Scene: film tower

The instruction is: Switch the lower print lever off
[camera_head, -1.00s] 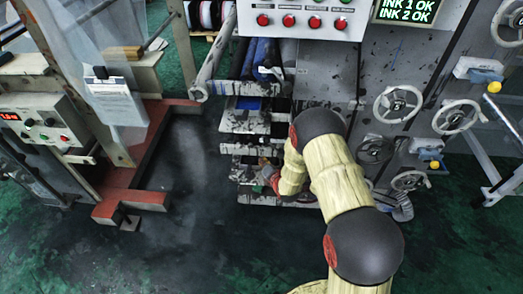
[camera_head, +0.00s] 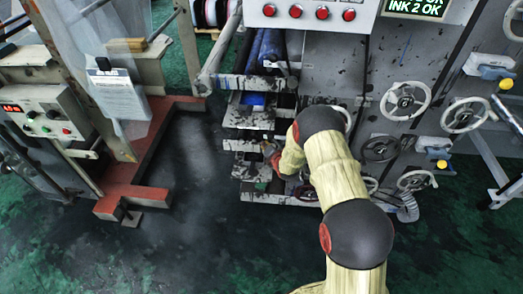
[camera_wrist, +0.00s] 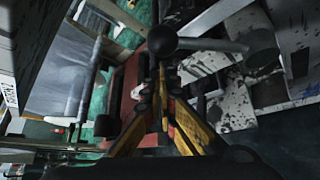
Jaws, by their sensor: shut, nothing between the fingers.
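In the wrist view a lever with a dark round knob (camera_wrist: 163,40) and a pale metal rod running to the right lies just beyond my fingertips. I take it for the lower print lever. My gripper (camera_wrist: 160,75) is shut and empty, its yellow fingers meeting just below the knob in the picture. I cannot tell whether they touch it. In the head view my gripper (camera_head: 269,150) is small, partly hidden by my arm, in front of the press's lower ink-stained plates (camera_head: 250,117). The lever cannot be made out there.
Handwheels (camera_head: 405,101) stick out of the press's grey side panel at the right. Red buttons (camera_head: 322,13) line the panel above. A red-based machine frame (camera_head: 150,165) with a control box (camera_head: 40,118) stands at the left. The dark floor between is clear.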

